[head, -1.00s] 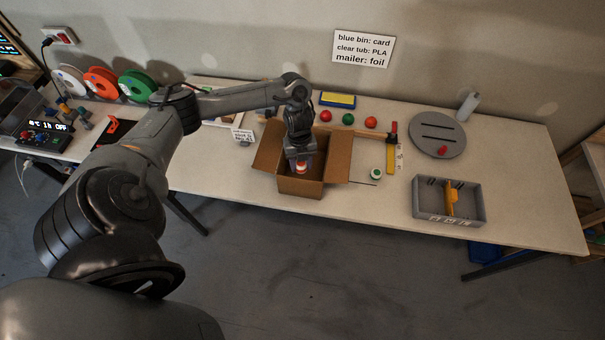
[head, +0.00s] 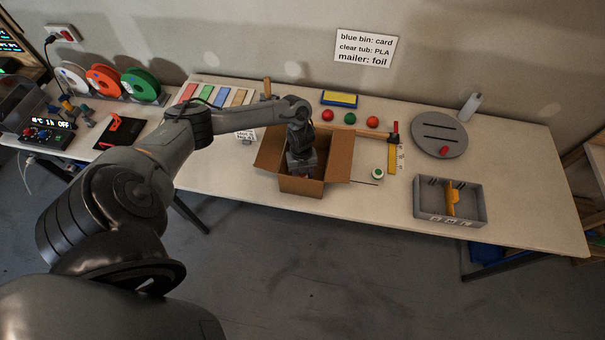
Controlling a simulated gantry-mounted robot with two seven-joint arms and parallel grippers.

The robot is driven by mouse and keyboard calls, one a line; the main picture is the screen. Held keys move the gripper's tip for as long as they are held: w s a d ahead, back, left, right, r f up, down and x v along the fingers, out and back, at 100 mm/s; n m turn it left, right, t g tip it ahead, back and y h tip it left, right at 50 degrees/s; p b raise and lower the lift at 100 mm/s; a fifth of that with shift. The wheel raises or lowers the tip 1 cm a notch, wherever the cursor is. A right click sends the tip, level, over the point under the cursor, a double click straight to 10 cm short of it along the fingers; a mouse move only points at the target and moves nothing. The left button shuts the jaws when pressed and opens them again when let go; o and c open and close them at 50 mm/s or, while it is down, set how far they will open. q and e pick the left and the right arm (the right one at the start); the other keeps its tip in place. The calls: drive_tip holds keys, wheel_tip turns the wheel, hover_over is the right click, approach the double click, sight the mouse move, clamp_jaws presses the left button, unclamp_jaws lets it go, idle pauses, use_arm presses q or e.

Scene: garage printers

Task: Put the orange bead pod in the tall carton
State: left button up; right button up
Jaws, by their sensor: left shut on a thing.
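The tall carton (head: 302,187) is an open brown cardboard box near the front edge of the bench, with its flaps spread out. My left gripper (head: 301,171) reaches down inside it, and the carton's front wall hides the fingertips. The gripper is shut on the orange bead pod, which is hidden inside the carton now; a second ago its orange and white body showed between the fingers. My right gripper is not in view.
A white pod with a green top (head: 377,174) stands right of the carton. Red, green and orange balls (head: 372,121) sit behind.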

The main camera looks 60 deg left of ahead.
use_arm(q)
drive_tip(key=shift+f, duration=0.15)
drive_tip(key=shift+f+b, duration=0.45)
drive_tip(key=shift+f, duration=0.05)
drive_tip(key=o, duration=0.9)
drive_tip(key=shift+c, duration=0.2)
drive_tip(key=shift+r, duration=0.1)
drive_tip(key=shift+r+p, duration=0.45)
wheel_tip(320, 180, up, 12)
drive_tip(key=a+p, duration=0.1)
drive_tip(key=shift+w+a, duration=0.25)
drive_tip(key=shift+a, duration=0.15)
